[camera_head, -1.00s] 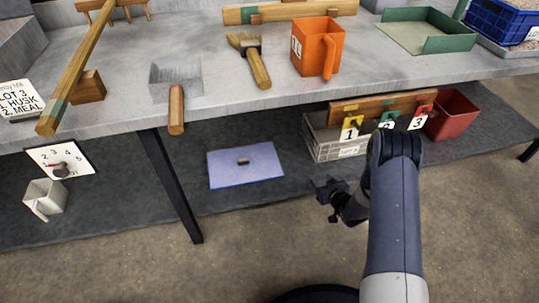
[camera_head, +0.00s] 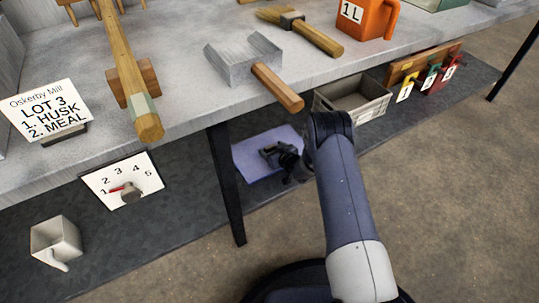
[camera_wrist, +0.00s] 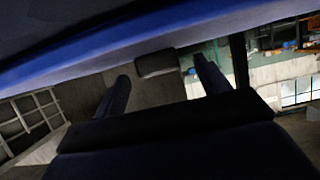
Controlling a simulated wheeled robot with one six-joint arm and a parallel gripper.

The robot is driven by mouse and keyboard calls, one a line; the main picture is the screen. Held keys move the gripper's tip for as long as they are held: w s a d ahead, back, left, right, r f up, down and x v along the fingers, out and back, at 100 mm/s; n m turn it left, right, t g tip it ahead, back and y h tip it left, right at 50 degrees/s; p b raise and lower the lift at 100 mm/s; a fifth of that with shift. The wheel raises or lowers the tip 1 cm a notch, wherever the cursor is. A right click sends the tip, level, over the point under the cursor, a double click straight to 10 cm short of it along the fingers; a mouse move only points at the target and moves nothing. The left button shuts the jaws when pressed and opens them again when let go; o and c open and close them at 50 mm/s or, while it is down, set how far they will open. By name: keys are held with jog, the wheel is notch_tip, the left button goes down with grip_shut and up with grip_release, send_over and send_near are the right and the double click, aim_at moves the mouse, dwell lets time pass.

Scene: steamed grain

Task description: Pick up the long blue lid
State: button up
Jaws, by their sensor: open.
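The pale blue lid (camera_head: 248,157) is a flat panel on the dark lower shelf under the bench in the head view. My gripper (camera_head: 268,153) overlaps it in that view and hides its small dark handle. In the wrist view my gripper's open fingers (camera_wrist: 164,84) point forward, with a small dark block (camera_wrist: 157,63) showing between their tips. It may be the lid's handle. A blue band (camera_wrist: 130,43) crosses above the fingers, and may be the lid's edge. I cannot tell whether the gripper touches the lid.
A bench leg (camera_head: 226,185) stands just left of the lid. The bench top (camera_head: 190,105) overhangs it, with a wooden-handled scoop (camera_head: 245,58) near the edge. A grey crate (camera_head: 352,101) stands to the right. A dial card (camera_head: 122,180) and a white cup (camera_head: 55,241) are at left.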

jog(key=shift+w, duration=0.1)
jog(key=c, duration=1.3)
